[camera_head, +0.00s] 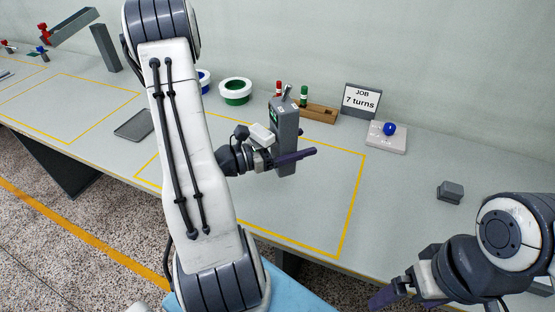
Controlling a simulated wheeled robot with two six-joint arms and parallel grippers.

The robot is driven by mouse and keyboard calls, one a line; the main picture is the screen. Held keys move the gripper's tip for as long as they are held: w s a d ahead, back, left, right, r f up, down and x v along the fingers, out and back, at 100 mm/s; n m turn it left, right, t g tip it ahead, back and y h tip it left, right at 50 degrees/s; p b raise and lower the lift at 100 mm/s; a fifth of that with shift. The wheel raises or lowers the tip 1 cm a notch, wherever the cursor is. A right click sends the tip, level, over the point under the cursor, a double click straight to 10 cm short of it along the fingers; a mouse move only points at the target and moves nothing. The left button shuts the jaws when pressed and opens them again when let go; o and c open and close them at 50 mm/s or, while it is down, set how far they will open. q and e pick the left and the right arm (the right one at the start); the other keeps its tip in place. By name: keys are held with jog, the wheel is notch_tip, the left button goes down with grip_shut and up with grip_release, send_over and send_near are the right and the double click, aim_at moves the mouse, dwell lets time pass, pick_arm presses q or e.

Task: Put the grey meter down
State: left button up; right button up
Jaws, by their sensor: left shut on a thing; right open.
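The grey meter (286,128) is an upright box with a small green face on its left side and a short lever on top. My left gripper (296,157) is shut on its lower part. The meter is inside the yellow outline as seen from here; I cannot tell whether its bottom touches the table. My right gripper (385,298) is open and empty at the bottom right, near the table's front edge.
Behind the meter are a green-rimmed bowl (235,92), a wooden block (322,113) and a "JOB 7 turns" sign (361,100). A pad with a blue ball (389,129) and a grey block (450,191) stand right. The yellow-outlined area (320,205) is clear in front.

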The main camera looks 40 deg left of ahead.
pick_arm(q)
jog(key=w+a+f+b, duration=0.1)
jog(key=a+f+b, duration=0.1)
jog(key=f, duration=0.1)
jog(key=w+a+f+b, duration=0.1)
jog(key=a+f+b, duration=0.2)
jog(key=w+a+f+b, duration=0.1)
jog(key=a+f+b, duration=0.1)
jog(key=a+f, duration=0.1)
jog(key=shift+w+a+f+b, duration=0.1)
jog(key=shift+a+f+b, duration=0.05)
jog(key=shift+f+b, duration=0.2)
jog(key=shift+r, duration=0.25)
jog(key=shift+f, duration=0.15)
jog(key=o, duration=1.5)
jog(key=shift+o, duration=0.2)
jog(key=shift+r, duration=0.2)
jog(key=v, duration=1.2)
jog(key=shift+f, duration=0.15)
